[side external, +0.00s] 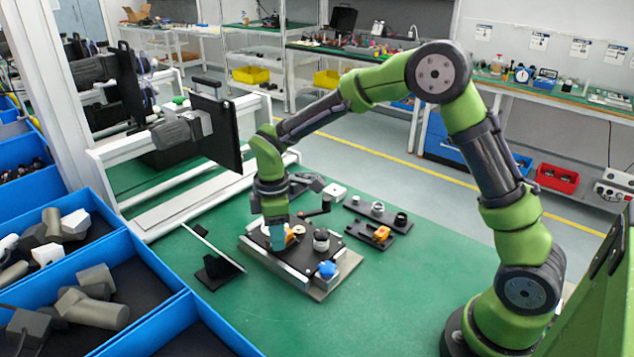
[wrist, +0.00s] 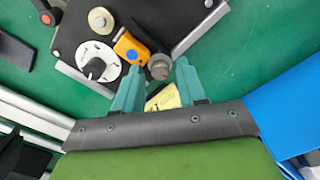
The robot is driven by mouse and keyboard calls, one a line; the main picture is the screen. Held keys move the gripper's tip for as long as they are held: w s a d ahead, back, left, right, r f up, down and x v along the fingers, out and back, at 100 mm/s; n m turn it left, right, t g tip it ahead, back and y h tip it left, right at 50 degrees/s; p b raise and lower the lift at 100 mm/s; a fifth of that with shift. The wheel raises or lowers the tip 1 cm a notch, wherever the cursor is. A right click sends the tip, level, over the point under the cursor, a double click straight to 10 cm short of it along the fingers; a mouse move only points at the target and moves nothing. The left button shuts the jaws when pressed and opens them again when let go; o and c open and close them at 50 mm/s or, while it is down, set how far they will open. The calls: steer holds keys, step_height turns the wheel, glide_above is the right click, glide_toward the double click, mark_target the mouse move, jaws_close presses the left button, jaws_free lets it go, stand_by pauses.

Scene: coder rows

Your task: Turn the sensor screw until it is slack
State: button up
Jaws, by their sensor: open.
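In the wrist view, a grey round screw (wrist: 158,69) stands at the edge of the black plate (wrist: 185,22), beside an orange sensor (wrist: 130,47) with a blue spot. My gripper (wrist: 157,74) is open, with one teal finger on each side of the screw in the picture. I cannot tell whether either finger touches it. In the side external view my gripper (side external: 277,240) points down at the fixture plate (side external: 300,262). The screw is hidden there by the fingers.
On the plate are a white dial with a black knob (wrist: 96,68) and a brass disc (wrist: 100,20). A black tray (side external: 362,235) lies behind. The green table is clear at front right.

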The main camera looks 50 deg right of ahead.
steer(key=m, duration=1)
steer(key=shift+m, duration=0.3)
jaws_close()
steer(key=n, duration=0.3)
jaws_free()
